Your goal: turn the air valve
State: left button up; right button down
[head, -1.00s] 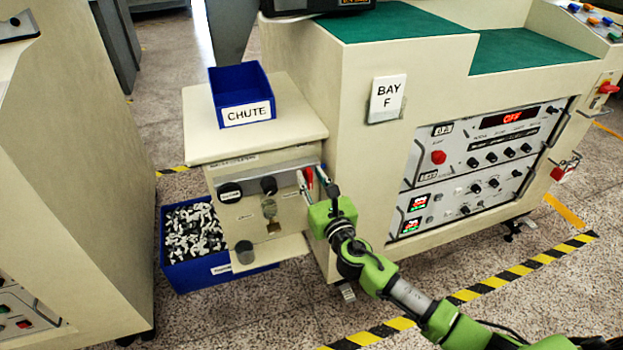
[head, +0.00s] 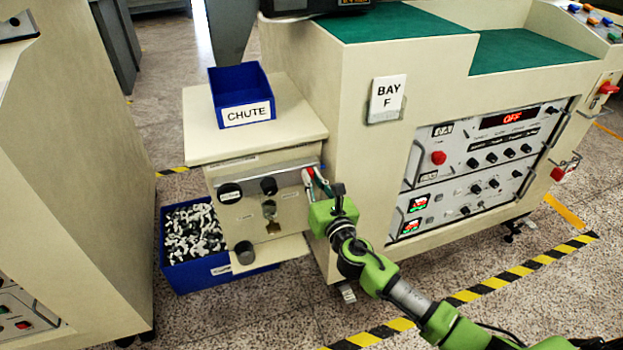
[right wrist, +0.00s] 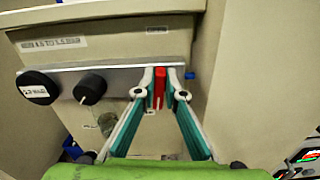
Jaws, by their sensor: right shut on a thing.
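The air valve shows as a red handle (right wrist: 159,88) on the grey panel strip of the beige cabinet. Only a small bit of the red handle (head: 310,171) shows in the head view. My right gripper (right wrist: 160,76) has its two teal fingers on either side of the handle, shut on it, with the fingertips near the panel. In the head view the right gripper (head: 311,174) reaches the right end of the cabinet front, and its fingers hide most of the handle. My left gripper is not in view.
Black knobs (right wrist: 90,89) sit left of the valve. A blue CHUTE bin (head: 241,95) stands on the cabinet top. A blue crate of small parts (head: 195,232) lies on the floor to its left. The large BAY F machine (head: 350,150) stands close on the right.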

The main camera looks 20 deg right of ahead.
jog(key=shift+d+m, duration=0.1)
jog(key=shift+m, duration=0.7)
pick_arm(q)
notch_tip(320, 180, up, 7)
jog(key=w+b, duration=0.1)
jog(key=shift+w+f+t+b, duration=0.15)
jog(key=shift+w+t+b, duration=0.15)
pick_arm(e)
jog(key=m, duration=0.5)
jog(key=d+f+m, duration=0.1)
jog(key=m, duration=0.8)
jog(key=shift+d+f+m, duration=0.2)
jog(key=shift+f+m, duration=0.15)
jog(key=shift+m, duration=0.05)
jog(key=c, duration=2.1)
grip_release()
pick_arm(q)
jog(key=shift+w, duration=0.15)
